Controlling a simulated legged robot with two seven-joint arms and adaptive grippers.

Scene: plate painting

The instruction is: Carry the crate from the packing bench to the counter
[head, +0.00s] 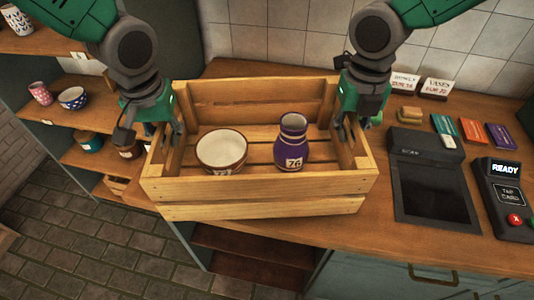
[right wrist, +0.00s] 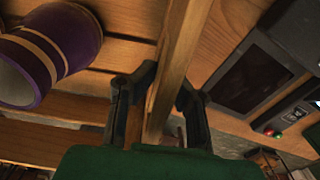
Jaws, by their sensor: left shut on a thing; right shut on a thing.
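The wooden crate (head: 260,192) is at the left end of the counter (head: 440,232), its front left corner reaching past the counter's edge. I cannot tell whether it rests on the counter or hangs just above it. It holds a white and brown bowl (head: 222,150) and a purple vase (head: 292,145) tagged 76, both upright. My left gripper (head: 165,140) is shut on the crate's left end wall. My right gripper (head: 350,130) is shut on its right end wall. In the right wrist view, the right gripper's fingers (right wrist: 158,100) straddle that wall, with the vase (right wrist: 50,50) beside it.
Right of the crate are a scan pad (head: 435,180), a READY card terminal (head: 505,195), a sponge-like block (head: 409,114), several coloured boxes (head: 472,131) and price signs (head: 436,87). Shelves with pottery (head: 75,98) stand at the left. A tiled wall (head: 280,40) is behind.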

